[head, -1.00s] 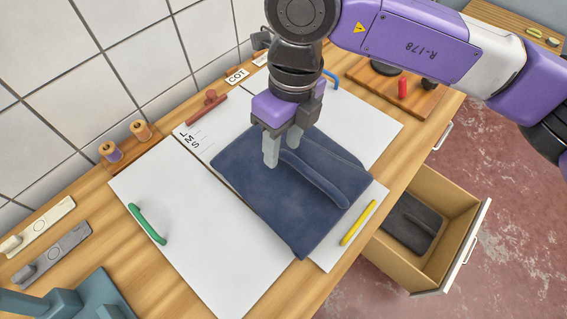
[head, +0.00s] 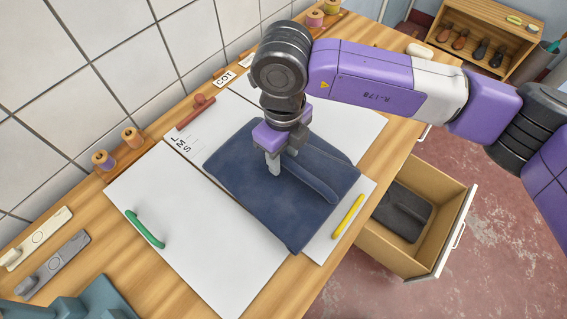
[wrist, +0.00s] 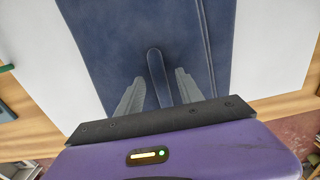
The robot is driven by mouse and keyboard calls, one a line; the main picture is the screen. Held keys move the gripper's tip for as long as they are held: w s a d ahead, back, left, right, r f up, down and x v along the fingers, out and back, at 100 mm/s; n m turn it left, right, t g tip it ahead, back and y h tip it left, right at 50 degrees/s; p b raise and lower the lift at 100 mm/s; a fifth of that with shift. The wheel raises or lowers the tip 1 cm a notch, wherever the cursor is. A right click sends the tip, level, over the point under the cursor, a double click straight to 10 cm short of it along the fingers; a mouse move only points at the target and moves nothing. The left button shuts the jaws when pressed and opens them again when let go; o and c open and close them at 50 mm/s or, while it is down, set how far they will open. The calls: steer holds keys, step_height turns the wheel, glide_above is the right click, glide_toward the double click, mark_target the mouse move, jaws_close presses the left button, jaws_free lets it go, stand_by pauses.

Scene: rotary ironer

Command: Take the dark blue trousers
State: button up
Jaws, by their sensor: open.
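The dark blue trousers (head: 262,208) lie folded flat on white sheets on the wooden worktop. A raised, rounded ridge (wrist: 153,62) of the same blue stands up along them. My gripper (head: 283,163) points down over the trousers at the upper end of the ridge. In the wrist view my gripper (wrist: 160,80) is open, with one grey finger on each side of the ridge. Nothing is clamped between the fingers. Whether the fingertips touch the cloth, I cannot tell.
A yellow handle (head: 348,216) lies right of the trousers and a green handle (head: 145,229) lies on the left sheet. An open drawer (head: 447,232) at the right holds a dark grey folded piece (head: 403,211). Thread spools (head: 103,160) stand by the tiled wall.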

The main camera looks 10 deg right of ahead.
jaws_close()
steer(key=shift+r, duration=0.1)
stand_by(1.2)
